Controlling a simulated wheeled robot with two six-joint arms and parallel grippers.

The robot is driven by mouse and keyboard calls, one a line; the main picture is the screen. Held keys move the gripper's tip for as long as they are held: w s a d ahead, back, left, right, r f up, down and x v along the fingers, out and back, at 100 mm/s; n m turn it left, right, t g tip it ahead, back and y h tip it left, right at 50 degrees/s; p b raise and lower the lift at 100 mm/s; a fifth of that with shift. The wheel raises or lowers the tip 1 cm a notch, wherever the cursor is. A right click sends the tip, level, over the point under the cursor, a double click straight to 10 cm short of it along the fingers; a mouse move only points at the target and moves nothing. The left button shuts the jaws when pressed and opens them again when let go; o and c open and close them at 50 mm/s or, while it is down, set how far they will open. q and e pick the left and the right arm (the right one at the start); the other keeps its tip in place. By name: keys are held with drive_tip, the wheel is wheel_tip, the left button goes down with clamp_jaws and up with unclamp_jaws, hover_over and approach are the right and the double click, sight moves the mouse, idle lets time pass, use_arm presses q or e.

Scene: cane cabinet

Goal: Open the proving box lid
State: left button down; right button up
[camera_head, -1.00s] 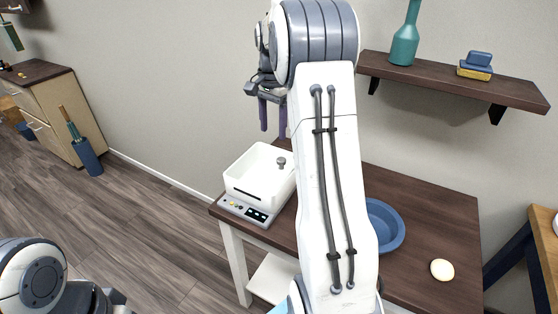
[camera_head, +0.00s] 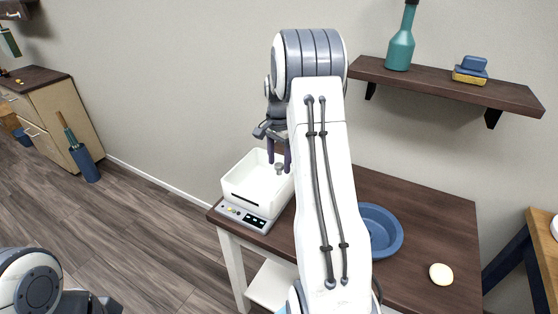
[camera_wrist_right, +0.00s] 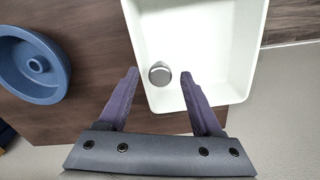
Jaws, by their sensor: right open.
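The proving box (camera_head: 243,188) is a white rectangular box on a grey base with small coloured controls, at the left end of the dark table. A round grey knob (camera_wrist_right: 159,74) shows within its white outline; I cannot tell whether it sits on a clear lid or inside. My right gripper (camera_head: 279,163) points down over the box, its purple fingers open and empty. In the right wrist view the knob appears between the two fingertips, with a gap on each side. My left arm shows at the lower left of the head view; its fingers are out of frame.
A blue round bowl (camera_head: 382,232) stands on the table (camera_head: 432,205), partly behind my right arm. A pale round object (camera_head: 441,274) lies near the front right. A wall shelf (camera_head: 440,84) holds a teal bottle (camera_head: 400,50) and small stacked boxes (camera_head: 472,70).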

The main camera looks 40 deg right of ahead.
clamp_jaws()
idle(1.4)
